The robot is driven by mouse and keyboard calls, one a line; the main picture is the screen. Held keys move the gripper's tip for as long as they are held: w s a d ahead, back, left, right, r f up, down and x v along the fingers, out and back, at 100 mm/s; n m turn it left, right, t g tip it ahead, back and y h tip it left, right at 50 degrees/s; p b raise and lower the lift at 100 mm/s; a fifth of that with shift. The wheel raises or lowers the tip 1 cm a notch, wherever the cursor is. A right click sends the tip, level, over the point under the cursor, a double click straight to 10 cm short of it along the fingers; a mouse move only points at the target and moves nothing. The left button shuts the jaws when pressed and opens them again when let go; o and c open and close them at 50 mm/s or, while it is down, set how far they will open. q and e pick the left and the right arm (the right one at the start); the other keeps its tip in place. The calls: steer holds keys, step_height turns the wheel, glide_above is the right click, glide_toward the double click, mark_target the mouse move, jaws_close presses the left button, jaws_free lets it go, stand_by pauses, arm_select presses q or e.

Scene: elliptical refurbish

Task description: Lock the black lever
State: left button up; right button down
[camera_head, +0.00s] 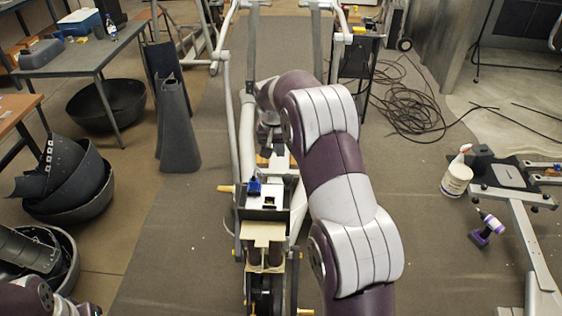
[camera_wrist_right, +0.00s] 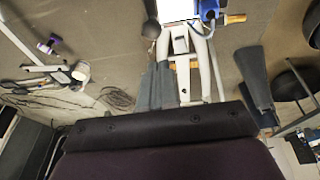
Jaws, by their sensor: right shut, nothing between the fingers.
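The elliptical machine (camera_head: 247,110) stands in the middle of the head view, its white frame (camera_wrist_right: 204,70) also showing in the right wrist view. A dark lever with a rounded end (camera_wrist_right: 151,28), which looks like the black lever, hangs at the top of the wrist view. I cannot make it out in the head view, where my right arm covers part of the machine. My right gripper (camera_head: 272,155) is shut and empty above the machine. My left gripper is out of view.
A blue part (camera_head: 254,187) sits on the machine's box, beside a yellow handle (camera_head: 226,188). Cables (camera_head: 405,105) lie on the floor. Black shells (camera_head: 75,190) and a table (camera_head: 80,55) are left.

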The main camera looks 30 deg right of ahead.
steer(key=v, duration=0.4)
steer(key=shift+d+r, duration=0.1)
steer(key=shift+r, duration=0.1)
steer(key=s+a+f+n, duration=0.2)
steer(key=s+a, duration=0.2)
steer(key=s, duration=0.4)
steer(key=s+a+f+n+y, duration=0.1)
steer(key=s+a+f+n, duration=0.1)
steer(key=s+a, duration=0.3)
steer(key=s+a+f+n+y, duration=0.1)
steer(key=s+a, duration=0.4)
steer(key=s, duration=0.7)
step_height(320, 180, down, 3)
steer(key=shift+s+r+n+g, duration=0.3)
steer(key=shift+n+g, duration=0.1)
steer(key=shift+n, duration=0.4)
